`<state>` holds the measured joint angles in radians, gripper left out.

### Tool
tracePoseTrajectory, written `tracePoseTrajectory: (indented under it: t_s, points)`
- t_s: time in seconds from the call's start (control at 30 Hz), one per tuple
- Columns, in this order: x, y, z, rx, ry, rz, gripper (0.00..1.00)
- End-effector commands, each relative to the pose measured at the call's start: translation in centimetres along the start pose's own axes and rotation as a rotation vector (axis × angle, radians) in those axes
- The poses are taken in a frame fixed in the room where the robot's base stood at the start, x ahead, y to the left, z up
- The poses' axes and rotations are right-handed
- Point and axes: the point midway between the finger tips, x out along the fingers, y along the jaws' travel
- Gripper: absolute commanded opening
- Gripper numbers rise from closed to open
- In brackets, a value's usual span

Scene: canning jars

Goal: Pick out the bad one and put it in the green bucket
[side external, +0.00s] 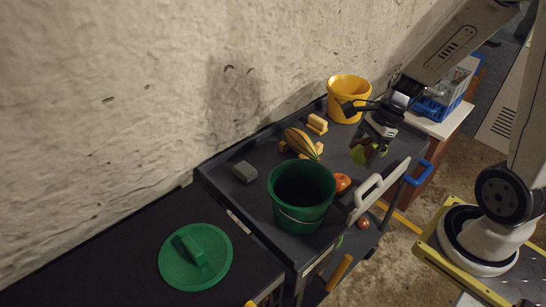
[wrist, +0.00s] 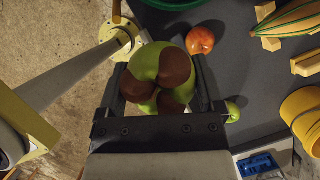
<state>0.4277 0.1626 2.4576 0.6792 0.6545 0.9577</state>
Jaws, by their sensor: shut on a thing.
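My gripper (side external: 370,149) is shut on a green apple with large brown patches (wrist: 146,63), held above the cart top. The brown patches show clearly in the wrist view. The green bucket (side external: 302,200) stands open on the cart, left of and nearer the camera than my gripper; only its edge shows in the wrist view (wrist: 176,3). A red-orange apple (wrist: 200,40) lies on the cart beside the bucket, also in the side view (side external: 342,183). A plain green apple (wrist: 232,112) lies on the cart, right of my gripper in the wrist view.
A yellow bucket (side external: 349,97) stands at the cart's back. A striped gourd (side external: 300,143) rests on wooden supports near a wooden block (side external: 317,123). A grey block (side external: 244,172) lies left. A green lid (side external: 195,257) lies on the dark surface at left. White handles (side external: 366,196) edge the cart.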

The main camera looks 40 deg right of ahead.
Motion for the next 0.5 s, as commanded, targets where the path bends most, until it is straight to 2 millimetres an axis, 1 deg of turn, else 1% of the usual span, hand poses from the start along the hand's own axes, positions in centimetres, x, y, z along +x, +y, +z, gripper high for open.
tracePoseTrajectory:
  t_s: [0.03,0.1,0.3,0.5]
  points:
    - [0.1,-0.2,0.8,-0.006,0.000,0.000,0.63]
    - [0.2,-0.4,1.7,-0.006,0.000,0.001,0.63]
    - [1.1,-1.0,4.3,-0.006,-0.001,0.001,0.63]
    - [2.4,-1.6,6.7,-0.005,0.000,0.002,0.63]
